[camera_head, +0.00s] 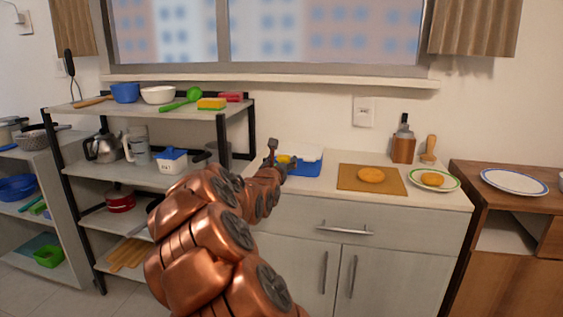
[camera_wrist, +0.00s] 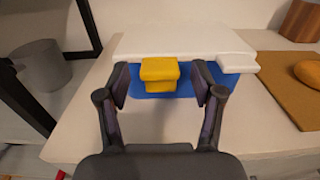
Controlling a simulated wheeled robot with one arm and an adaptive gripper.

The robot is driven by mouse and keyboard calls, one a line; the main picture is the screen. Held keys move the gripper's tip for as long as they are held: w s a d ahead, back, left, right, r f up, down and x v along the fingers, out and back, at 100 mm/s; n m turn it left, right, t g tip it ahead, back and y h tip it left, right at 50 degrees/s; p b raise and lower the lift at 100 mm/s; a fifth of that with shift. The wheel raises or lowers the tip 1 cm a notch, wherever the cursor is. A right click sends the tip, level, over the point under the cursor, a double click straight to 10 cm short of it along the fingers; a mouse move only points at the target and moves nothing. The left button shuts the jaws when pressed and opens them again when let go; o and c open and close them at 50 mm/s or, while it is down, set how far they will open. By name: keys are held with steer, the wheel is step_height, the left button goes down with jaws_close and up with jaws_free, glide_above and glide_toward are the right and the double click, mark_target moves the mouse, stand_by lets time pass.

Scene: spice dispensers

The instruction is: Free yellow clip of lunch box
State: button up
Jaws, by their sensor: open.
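The lunch box stands on the pale counter and has a white lid (camera_wrist: 165,42) and a blue body (camera_wrist: 231,80); in the head view its blue part (camera_head: 306,169) shows just past my gripper. The yellow clip (camera_wrist: 159,72) is on the box's near side, jutting out below the lid's edge. My gripper (camera_wrist: 160,82) is open, with one finger to each side of the clip and a gap on both sides. In the head view my gripper (camera_head: 281,157) is small, and my arm hides part of the counter.
A brown board (camera_head: 350,179) with a round bread-like item (camera_head: 371,175) lies right of the box. A plate (camera_head: 447,184) and a wooden block (camera_head: 403,148) stand farther right. A shelf rack (camera_head: 235,113) stands at the left. The counter in front of the box is clear.

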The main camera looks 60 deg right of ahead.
mark_target(283, 160)
steer(key=shift+c, duration=0.4)
steer(key=c, duration=1.1)
steer(key=shift+f, duration=0.15)
steer(key=shift+s+a+f+t+h+b, duration=0.1)
steer(key=shift+a+f+t+h+b, duration=0.15)
steer(key=shift+h, duration=0.35)
steer(key=shift+a+f+t+h+b, duration=0.15)
steer(key=shift+f+h+b, duration=0.1)
steer(key=shift+h, duration=0.35)
steer(key=shift+a+f+t+h+p, duration=0.25)
steer(key=shift+t+h+p, duration=0.2)
steer(key=shift+h, duration=0.45)
steer(key=shift+s+a+f+t+h+p, duration=0.15)
steer(key=shift+f+h+p, duration=0.1)
steer(key=shift+h+p, duration=0.3)
steer(key=shift+s+f+t+h+p, duration=0.1)
steer(key=shift+f+h+p, duration=0.1)
steer(key=shift+h+p, duration=0.3)
steer(key=shift+f, duration=0.15)
